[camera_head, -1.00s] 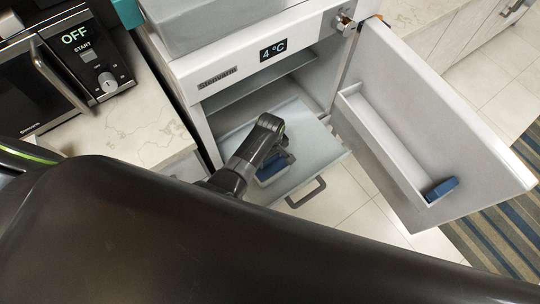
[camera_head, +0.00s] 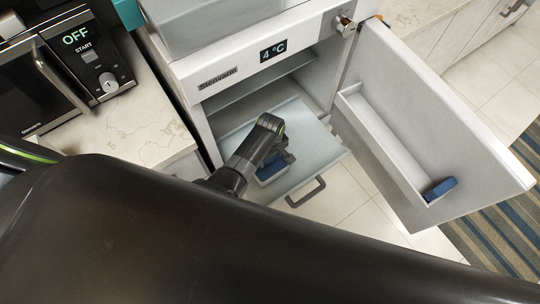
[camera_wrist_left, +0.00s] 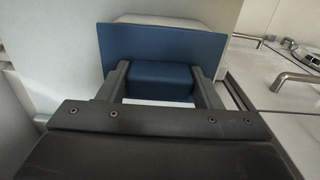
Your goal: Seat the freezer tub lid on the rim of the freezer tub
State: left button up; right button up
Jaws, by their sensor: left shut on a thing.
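The freezer tub lid is a flat blue plate (camera_wrist_left: 215,42) with a raised blue block on it, seen in the left wrist view. My left gripper (camera_wrist_left: 160,72) is shut on that block, one finger on each side. The pale freezer tub (camera_wrist_left: 175,20) shows just beyond the plate's far edge. In the head view my left gripper (camera_head: 280,155) is over the pulled-out drawer, and a bit of the pale tub (camera_head: 272,179) shows below it. The gripper hides most of the lid and tub there, so I cannot tell whether the lid touches the rim all round. My right gripper is not in view.
The fridge drawer (camera_head: 302,133) is pulled out, with a dark handle (camera_head: 306,194) in front. The fridge door (camera_head: 440,120) stands open on the right, with a blue item (camera_head: 440,188) in its bin. A microwave (camera_head: 60,85) stands on the left counter. The rest of the drawer looks clear.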

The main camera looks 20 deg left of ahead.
pick_arm(q)
jog(key=shift+f+b, duration=0.95)
jog(key=shift+f, duration=0.25)
jog(key=o, duration=1)
jog(key=shift+o, duration=0.2)
jog(key=shift+r, duration=0.1)
notch_tip(320, 180, up, 9)
jog(key=p, duration=0.9)
notch_tip(320, 180, up, 8)
jog(key=shift+r+p, duration=0.15)
jog(key=shift+p, duration=0.25)
